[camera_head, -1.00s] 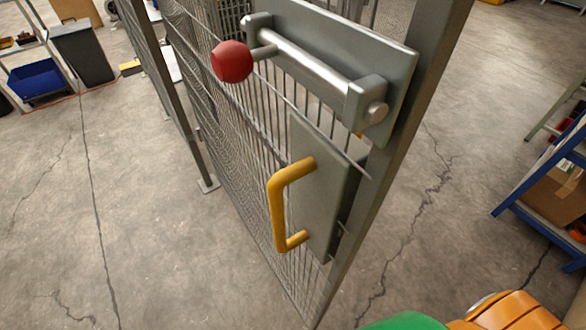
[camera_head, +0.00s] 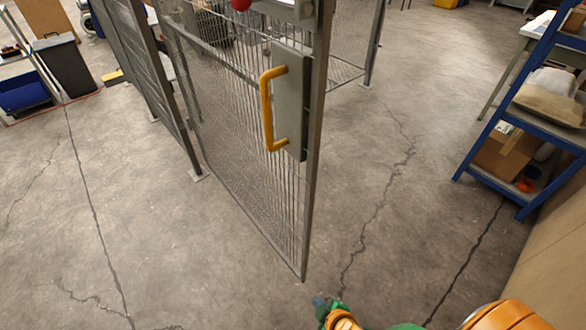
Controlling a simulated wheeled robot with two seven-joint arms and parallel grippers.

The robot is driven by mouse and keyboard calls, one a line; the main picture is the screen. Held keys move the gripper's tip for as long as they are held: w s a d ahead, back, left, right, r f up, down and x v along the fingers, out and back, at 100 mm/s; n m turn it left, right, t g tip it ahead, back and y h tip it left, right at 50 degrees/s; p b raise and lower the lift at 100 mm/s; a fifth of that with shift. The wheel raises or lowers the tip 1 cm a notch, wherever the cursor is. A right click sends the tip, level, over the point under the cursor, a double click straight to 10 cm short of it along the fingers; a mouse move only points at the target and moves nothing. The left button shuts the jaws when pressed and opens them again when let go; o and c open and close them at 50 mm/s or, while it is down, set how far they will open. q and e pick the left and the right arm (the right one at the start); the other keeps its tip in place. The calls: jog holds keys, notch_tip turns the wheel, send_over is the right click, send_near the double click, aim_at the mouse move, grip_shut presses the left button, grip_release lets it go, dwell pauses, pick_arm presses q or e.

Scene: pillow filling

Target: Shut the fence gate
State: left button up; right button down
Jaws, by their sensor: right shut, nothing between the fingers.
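The mesh fence gate (camera_head: 240,130) stands swung open, its free edge post (camera_head: 315,150) toward me, apart from the fence post (camera_head: 374,45) behind it on the right. A yellow handle (camera_head: 267,108) is on a grey plate (camera_head: 291,100) near that edge. The red knob (camera_head: 241,4) of the bolt above is cut off by the top of the picture. My right gripper (camera_head: 324,300), small at the bottom, is shut and empty, below and right of the gate's lower corner, not touching the handle. My left gripper is out of view.
A blue shelf (camera_head: 530,125) with a cardboard box (camera_head: 505,150) and sacks stands at the right. A black bin (camera_head: 62,68) and a blue tub (camera_head: 24,95) are at the far left. The concrete floor right of the gate is clear.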

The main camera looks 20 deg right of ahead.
aim_at(291, 161)
jog(key=w+a+r+n+t, duration=0.2)
jog(key=w+r+n+t, duration=0.3)
jog(key=w+r, duration=0.7)
notch_tip(291, 161, up, 20)
jog(key=w+r+n+t, duration=0.1)
jog(key=n+t, duration=0.4)
jog(key=t, duration=0.1)
jog(key=shift+y, duration=0.3)
jog(key=w+d, duration=0.1)
jog(key=w, duration=0.2)
jog(key=w+d+p, duration=0.1)
jog(key=w, duration=0.3)
jog(key=w+d+p, duration=0.1)
jog(key=w, duration=0.3)
jog(key=shift+f, duration=0.2)
